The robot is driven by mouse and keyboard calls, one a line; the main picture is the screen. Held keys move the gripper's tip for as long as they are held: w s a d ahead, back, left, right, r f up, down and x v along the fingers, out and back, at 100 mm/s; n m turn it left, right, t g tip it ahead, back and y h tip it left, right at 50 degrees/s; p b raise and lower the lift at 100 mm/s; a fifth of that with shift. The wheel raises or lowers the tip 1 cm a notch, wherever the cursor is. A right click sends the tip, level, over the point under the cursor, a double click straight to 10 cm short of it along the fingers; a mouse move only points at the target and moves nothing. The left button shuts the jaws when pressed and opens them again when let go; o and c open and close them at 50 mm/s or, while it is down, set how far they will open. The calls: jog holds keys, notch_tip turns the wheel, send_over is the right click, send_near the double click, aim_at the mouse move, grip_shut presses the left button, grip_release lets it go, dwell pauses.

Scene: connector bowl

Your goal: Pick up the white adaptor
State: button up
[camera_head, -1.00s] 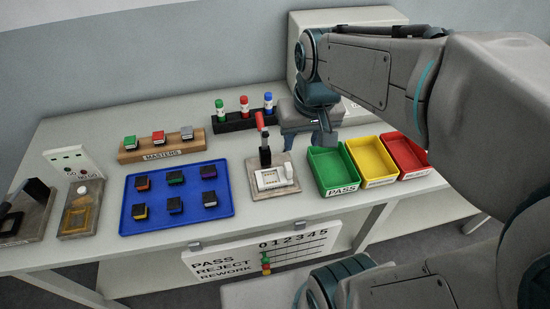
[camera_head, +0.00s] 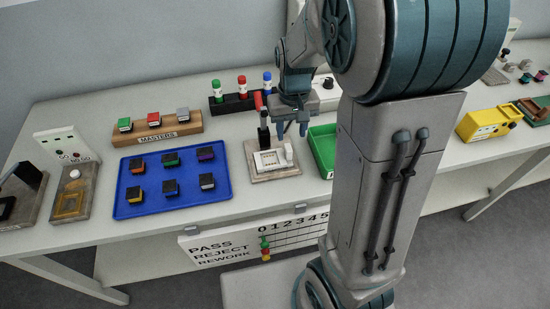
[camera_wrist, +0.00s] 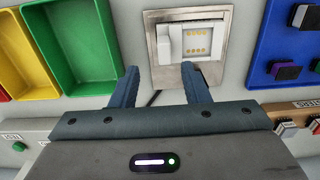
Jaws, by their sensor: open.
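The white adaptor (camera_head: 288,154) looks like a small upright white block at the right side of a white fixture (camera_head: 268,159) on a grey base plate. The wrist view shows the adaptor (camera_wrist: 164,43) beside the fixture's face with gold contacts (camera_wrist: 197,41). My gripper (camera_head: 291,130) is above the adaptor, pointing down. In the wrist view my gripper (camera_wrist: 159,72) is open, its two fingers apart, with the adaptor just beyond the fingertips. Nothing is between the fingers. I cannot tell the exact height gap.
A red-topped black lever (camera_head: 263,124) stands close behind the fixture. The green bin (camera_head: 322,150) is close on the right, partly hidden by my arm. A blue tray (camera_head: 145,210) with several dark-topped blocks lies left. A rack with colored markers (camera_head: 235,104) is behind.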

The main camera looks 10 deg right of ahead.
aim_at(288, 147)
jog(key=shift+a+f+p, duration=0.15)
jog(key=shift+a+f, duration=0.05)
jog(key=shift+f, duration=1.3)
jog(key=shift+a+f+p, duration=0.15)
jog(key=shift+f, duration=1.3)
grip_shut()
